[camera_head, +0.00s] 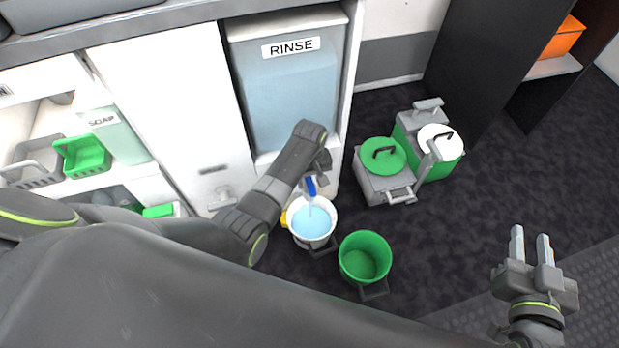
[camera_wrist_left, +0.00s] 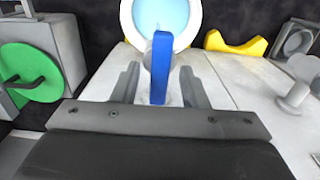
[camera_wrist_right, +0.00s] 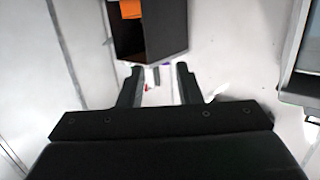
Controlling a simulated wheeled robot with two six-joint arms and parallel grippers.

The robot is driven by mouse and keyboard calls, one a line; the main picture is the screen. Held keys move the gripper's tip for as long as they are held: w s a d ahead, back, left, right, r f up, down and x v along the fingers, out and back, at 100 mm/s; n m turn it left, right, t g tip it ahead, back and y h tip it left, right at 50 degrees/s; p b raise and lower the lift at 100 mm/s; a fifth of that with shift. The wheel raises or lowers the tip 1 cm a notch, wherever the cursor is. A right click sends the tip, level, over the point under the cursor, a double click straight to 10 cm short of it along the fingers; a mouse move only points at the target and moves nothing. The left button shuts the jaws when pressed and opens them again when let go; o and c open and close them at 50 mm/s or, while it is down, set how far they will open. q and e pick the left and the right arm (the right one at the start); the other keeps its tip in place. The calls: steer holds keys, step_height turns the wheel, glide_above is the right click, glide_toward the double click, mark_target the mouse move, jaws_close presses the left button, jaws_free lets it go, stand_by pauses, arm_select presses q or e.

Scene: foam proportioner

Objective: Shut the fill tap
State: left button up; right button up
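The fill tap has a blue lever (camera_head: 311,187) and sits low at the front of the RINSE tank (camera_head: 293,95). A thin stream runs below it into a white bucket (camera_head: 331,222) holding light blue water. In the left wrist view the blue lever (camera_wrist_left: 161,65) stands between the fingers of my left gripper (camera_wrist_left: 158,82), with a gap on each side. In the head view my left gripper (camera_head: 317,168) is at the tap and partly hides it. My right gripper (camera_head: 530,238) is open and empty, far to the right over the floor.
A green bucket (camera_head: 365,262) stands right of the white bucket. Two lidded containers, one with a green lid (camera_head: 383,155) and one with a white lid (camera_head: 440,142), stand further right. White cabinets with soap shelves (camera_head: 105,135) are on the left. The floor at right is clear.

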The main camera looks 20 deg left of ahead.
arm_select(q)
jaws_close()
